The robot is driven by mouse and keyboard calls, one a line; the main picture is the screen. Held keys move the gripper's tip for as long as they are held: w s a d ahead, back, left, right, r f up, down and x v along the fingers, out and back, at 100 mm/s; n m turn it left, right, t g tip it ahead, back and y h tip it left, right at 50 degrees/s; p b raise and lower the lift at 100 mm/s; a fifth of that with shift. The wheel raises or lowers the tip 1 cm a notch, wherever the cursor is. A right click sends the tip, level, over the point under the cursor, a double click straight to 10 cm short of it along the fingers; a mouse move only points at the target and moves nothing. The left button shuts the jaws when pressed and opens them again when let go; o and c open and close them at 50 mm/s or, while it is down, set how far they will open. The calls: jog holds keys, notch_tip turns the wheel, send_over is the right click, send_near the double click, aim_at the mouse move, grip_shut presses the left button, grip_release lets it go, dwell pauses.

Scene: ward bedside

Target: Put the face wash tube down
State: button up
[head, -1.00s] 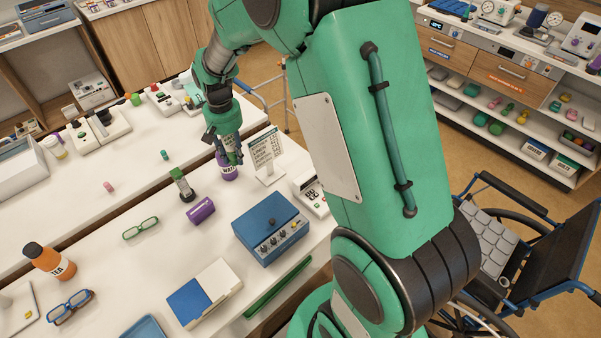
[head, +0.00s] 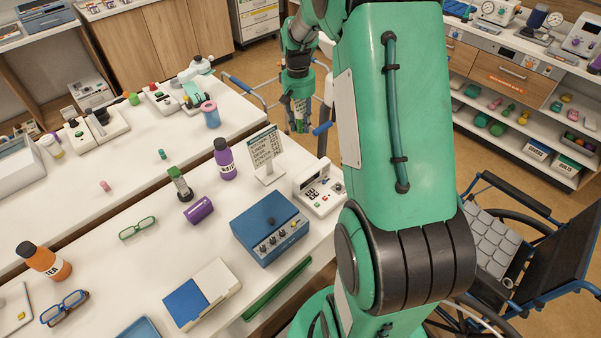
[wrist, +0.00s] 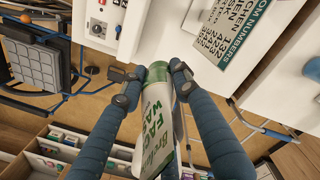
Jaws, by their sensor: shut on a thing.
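The face wash tube (wrist: 158,122) is white and green, with "FACE WASH" lettering along it. In the wrist view it sits between the two blue fingers of my gripper (wrist: 159,72), which is shut on it. In the head view my gripper (head: 299,122) hangs beyond the right end of the white table (head: 130,200), by a walker frame. Only a small white and green part of the tube (head: 299,108) shows there. The tube's far end is hard to make out.
A purple bottle (head: 224,160), a room-number sign (head: 266,152), a white keypad device (head: 319,186) and a blue box (head: 270,228) stand near the table's right end. Glasses (head: 138,228) lie farther left, with bare tabletop around them. A walker (head: 322,129) stands near my gripper.

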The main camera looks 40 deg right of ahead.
notch_tip(320, 180, down, 11)
dwell(0.4)
jog(key=b, duration=0.1)
send_over(301, 171)
jog(key=shift+w+f, duration=0.1)
jog(key=shift+f, duration=2.4)
jog(key=shift+f, duration=0.1)
jog(key=shift+f+b, duration=0.6)
jog(key=shift+f, duration=1.8)
jog(key=shift+f, duration=0.15)
jog(key=o, duration=1.2)
